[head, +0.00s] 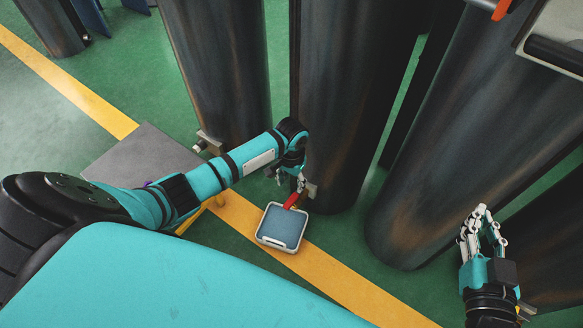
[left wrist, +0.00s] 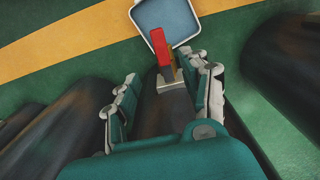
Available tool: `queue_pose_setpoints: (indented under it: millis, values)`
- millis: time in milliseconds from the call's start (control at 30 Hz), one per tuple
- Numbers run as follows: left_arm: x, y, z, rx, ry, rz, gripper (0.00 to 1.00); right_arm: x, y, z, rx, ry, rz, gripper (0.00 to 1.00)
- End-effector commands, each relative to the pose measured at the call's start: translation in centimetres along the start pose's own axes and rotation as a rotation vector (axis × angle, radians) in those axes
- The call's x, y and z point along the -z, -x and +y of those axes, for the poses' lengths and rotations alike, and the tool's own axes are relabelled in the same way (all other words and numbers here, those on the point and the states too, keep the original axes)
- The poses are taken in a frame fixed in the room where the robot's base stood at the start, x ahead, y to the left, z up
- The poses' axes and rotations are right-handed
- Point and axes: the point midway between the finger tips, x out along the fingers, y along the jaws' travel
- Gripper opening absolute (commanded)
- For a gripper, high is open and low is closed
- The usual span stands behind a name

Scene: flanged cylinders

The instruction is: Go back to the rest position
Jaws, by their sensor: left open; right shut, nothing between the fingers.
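My left gripper (head: 298,180) is at a dark upright cylinder (head: 350,90), close to a valve with a red handle (head: 292,201) near the cylinder's lower end. In the left wrist view, the left gripper (left wrist: 168,72) is open, with its fingers on either side of the red handle (left wrist: 162,48) and its metal block (left wrist: 170,80). I cannot tell whether a finger touches them. My right gripper (head: 482,214) is shut and empty at the lower right, in front of another large dark cylinder (head: 470,130).
A pale-rimmed tray with a blue inside (head: 282,227) is below the red handle. A grey flat-topped stand (head: 140,155) is beside my left arm. More dark cylinders (head: 220,70) stand close behind. Green floor with a yellow stripe (head: 70,80) is open at upper left.

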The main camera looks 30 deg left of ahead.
Motion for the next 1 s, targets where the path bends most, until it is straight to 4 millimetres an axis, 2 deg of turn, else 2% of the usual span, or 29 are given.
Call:
queue_pose_setpoints:
  millis: [200, 733, 767, 867, 933, 1000]
  values:
    - [-0.1, 1.2, 0.0, 0.000, -0.001, -0.001, 0.46, 0.0, 0.0, 0.0, 0.000, 0.000, 0.000, 0.00]
    - [0.0, 1.2, 0.3, -0.004, -0.006, 0.007, 0.46, 0.0, 0.0, 0.0, 0.000, 0.000, 0.000, 0.00]
    - [-0.1, 1.1, 0.7, -0.009, -0.013, 0.018, 0.46, 0.0, 0.0, 0.0, 0.000, -0.001, 0.000, 0.00]
    - [-0.1, 0.9, 3.7, -0.049, -0.065, 0.108, 0.46, 0.0, 0.0, 0.0, 0.000, 0.000, 0.000, 0.00]
    - [-0.2, 1.4, 7.1, -0.100, -0.120, 0.229, 0.46, 0.0, 0.0, 0.0, 0.000, 0.000, 0.000, 0.00]
    - [-0.3, 3.2, 11.0, -0.161, -0.170, 0.398, 0.46, 0.0, 0.0, 0.0, 0.000, 0.000, 0.000, 0.00]
